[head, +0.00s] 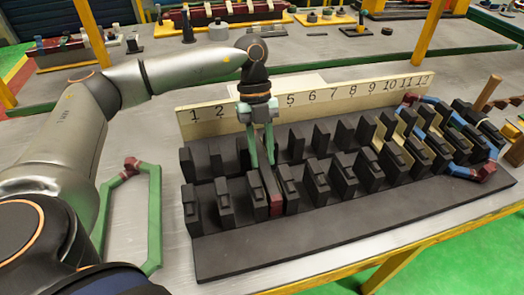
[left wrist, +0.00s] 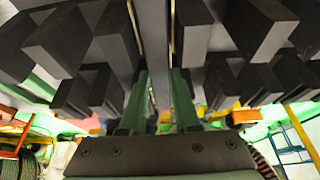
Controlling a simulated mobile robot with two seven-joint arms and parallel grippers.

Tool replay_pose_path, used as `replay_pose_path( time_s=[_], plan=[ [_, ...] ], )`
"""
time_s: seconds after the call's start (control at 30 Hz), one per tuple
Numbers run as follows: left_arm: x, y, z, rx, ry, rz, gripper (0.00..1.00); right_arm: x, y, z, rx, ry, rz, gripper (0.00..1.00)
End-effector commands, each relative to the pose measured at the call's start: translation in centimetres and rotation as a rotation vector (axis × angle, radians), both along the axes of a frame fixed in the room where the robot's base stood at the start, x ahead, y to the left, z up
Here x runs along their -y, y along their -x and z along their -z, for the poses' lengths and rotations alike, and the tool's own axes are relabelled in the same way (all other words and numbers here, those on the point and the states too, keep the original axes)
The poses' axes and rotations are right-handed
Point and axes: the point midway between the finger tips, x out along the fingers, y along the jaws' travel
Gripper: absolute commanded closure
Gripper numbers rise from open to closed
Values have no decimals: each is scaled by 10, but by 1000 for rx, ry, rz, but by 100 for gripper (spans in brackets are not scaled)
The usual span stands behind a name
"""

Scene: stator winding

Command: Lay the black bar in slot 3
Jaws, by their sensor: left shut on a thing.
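My left gripper (head: 262,162) points down over the slotted black fixture (head: 300,245), its two green fingers between the front and back rows of blocks. It is shut on the black bar, a thin dark strip (left wrist: 157,55) between the fingers in the left wrist view. In the head view, the bar (head: 267,180) runs front to back in the third gap from the left, with a dark red part at its near end. Whether it rests on the slot floor is hidden. Labels 3 and 4 on the number board (head: 325,95) are hidden by my gripper. My right gripper is not in view.
A coil of blue, red and pale bars (head: 488,172) fills the right-hand slots. A green frame with a red joint (head: 155,215) lies on the table left of the fixture. A wooden-handled tool (head: 487,92) stands at the right. Another bench with parts is behind.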

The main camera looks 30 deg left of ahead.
Motion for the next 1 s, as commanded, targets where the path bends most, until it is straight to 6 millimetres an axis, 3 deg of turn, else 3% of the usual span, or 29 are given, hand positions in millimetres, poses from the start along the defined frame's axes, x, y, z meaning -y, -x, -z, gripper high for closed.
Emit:
replay_pose_path(
  time_s=[0.53,0.57,0.83,1.0],
  plan=[
    [0,0,4,1,1,1,100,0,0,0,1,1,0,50],
    [0,0,4,1,1,1,67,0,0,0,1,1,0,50],
    [0,0,4,1,1,1,37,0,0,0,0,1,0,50],
    [0,0,4,0,0,0,35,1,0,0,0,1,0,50]
  ],
)
